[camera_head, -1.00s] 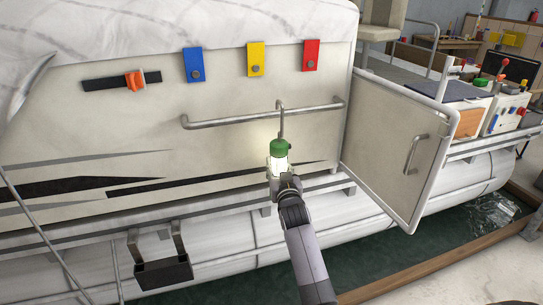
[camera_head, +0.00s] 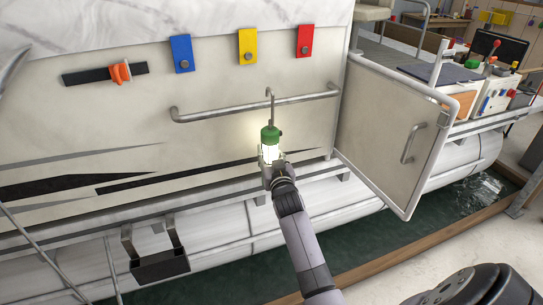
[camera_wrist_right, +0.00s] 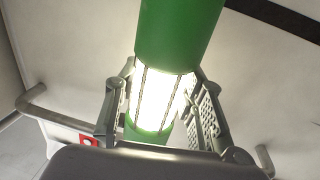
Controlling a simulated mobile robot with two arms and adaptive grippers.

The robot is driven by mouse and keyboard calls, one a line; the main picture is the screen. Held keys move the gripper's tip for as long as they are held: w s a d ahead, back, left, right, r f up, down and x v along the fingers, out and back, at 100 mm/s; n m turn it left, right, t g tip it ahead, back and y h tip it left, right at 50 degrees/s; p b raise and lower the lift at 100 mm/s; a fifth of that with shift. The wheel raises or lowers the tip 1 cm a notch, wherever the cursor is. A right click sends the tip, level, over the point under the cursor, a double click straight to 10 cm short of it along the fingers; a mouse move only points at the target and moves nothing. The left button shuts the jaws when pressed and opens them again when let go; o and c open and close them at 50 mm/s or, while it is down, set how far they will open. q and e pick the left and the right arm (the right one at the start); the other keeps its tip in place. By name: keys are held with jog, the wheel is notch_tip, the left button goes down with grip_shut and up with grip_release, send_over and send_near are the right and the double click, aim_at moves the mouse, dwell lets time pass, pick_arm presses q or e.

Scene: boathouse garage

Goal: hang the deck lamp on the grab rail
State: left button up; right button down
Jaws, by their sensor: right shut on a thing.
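The deck lamp (camera_head: 271,135) is lit, with a green cap, a glowing caged body and a thin metal hook (camera_head: 269,95) on top. It is upright. My right gripper (camera_head: 271,165) is shut on its glowing lower body; the wrist view shows the fingers on both sides of the lamp (camera_wrist_right: 180,30). The grab rail (camera_head: 220,111) is a grey bar on the cream boat side. The hook crosses the rail's right half in the picture, its tip a little above the bar. I cannot tell whether it is over the bar or in front of it. My left gripper is not in view.
Blue (camera_head: 181,53), yellow (camera_head: 248,46) and red (camera_head: 305,41) tabs and an orange-buckled strap (camera_head: 105,74) sit above the rail. An open gate panel (camera_head: 390,140) stands to the right. A dark box (camera_head: 160,265) hangs at lower left. Water lies below the pontoon.

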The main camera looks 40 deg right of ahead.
jog(key=shift+w+d, duration=0.2)
jog(key=shift+w, duration=0.4)
jog(key=shift+w+d+b, duration=0.1)
jog(key=shift+w+b, duration=0.4)
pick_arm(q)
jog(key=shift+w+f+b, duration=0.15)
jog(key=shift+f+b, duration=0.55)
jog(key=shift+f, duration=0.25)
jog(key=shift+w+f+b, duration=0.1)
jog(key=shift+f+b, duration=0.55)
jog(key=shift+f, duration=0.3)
pick_arm(e)
jog(key=shift+w+d+f, duration=0.1)
jog(key=shift+w+f, duration=0.15)
jog(key=shift+f, duration=0.6)
jog(key=shift+w+f, duration=0.2)
jog(key=shift+f, duration=0.6)
jog(key=c, duration=1)
grip_release()
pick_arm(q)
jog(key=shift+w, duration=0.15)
pick_arm(e)
jog(key=shift+o, duration=0.2)
